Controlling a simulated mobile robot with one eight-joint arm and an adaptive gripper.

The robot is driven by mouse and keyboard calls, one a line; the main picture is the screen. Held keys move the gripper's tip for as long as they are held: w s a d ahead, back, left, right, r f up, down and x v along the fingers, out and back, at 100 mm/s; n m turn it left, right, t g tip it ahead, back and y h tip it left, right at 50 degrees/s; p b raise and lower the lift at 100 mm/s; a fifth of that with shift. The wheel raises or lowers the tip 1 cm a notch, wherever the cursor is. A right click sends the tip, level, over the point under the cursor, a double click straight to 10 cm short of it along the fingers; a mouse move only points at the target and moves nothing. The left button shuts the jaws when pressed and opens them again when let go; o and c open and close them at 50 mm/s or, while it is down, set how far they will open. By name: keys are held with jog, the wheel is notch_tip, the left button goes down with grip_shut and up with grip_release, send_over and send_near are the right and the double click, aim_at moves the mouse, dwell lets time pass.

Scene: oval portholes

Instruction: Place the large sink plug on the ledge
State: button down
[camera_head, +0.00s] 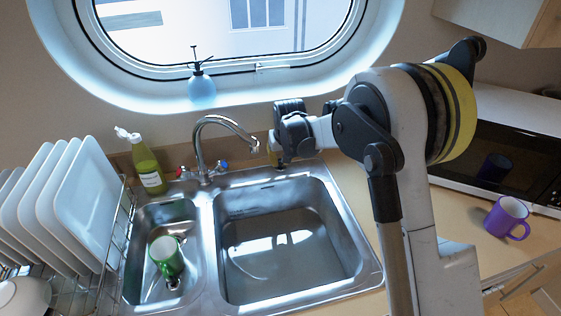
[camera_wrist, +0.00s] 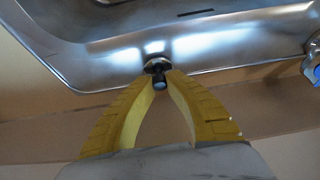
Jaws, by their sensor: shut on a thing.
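My gripper (camera_wrist: 167,78) has its yellow fingertips closed on the dark stem of the sink plug (camera_wrist: 156,66) in the wrist view. The plug has a small round metal-edged head, seen beyond the fingertips against the sink's steel rim. I cannot tell whether it touches the rim. In the head view my gripper (camera_head: 274,153) is at the back edge of the large sink basin (camera_head: 290,240), right of the faucet, and the plug is too small to make out clearly. The pale ledge (camera_head: 245,112) under the oval window is behind and above my gripper.
A blue spray bottle (camera_head: 201,88) stands on the ledge. A faucet (camera_head: 200,150) and a green soap bottle (camera_head: 148,165) are left of my gripper. A plate rack (camera_head: 110,270) is left; a purple mug (camera_head: 506,216) is right.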

jog(key=shift+f, duration=0.15)
jog(key=c, duration=1.5)
grip_release()
jog(key=shift+r, duration=0.25)
jog(key=p+v, duration=0.3)
jog(key=v, duration=0.9)
jog(key=s+d+r, duration=0.6)
jog(key=s+r, duration=0.1)
jog(key=s, duration=0.1)
jog(key=s+d+t, duration=0.1)
jog(key=s+d, duration=0.2)
jog(key=s, duration=0.5)
jog(key=s+d+m+t, duration=0.1)
jog(key=s+d, duration=0.2)
jog(key=s, duration=0.5)
jog(key=s+d+m, duration=0.1)
jog(key=s+d, duration=0.2)
jog(key=s, duration=0.5)
jog(key=shift+s+r+t+h, duration=0.2)
jog(key=shift+s+t+h, duration=0.2)
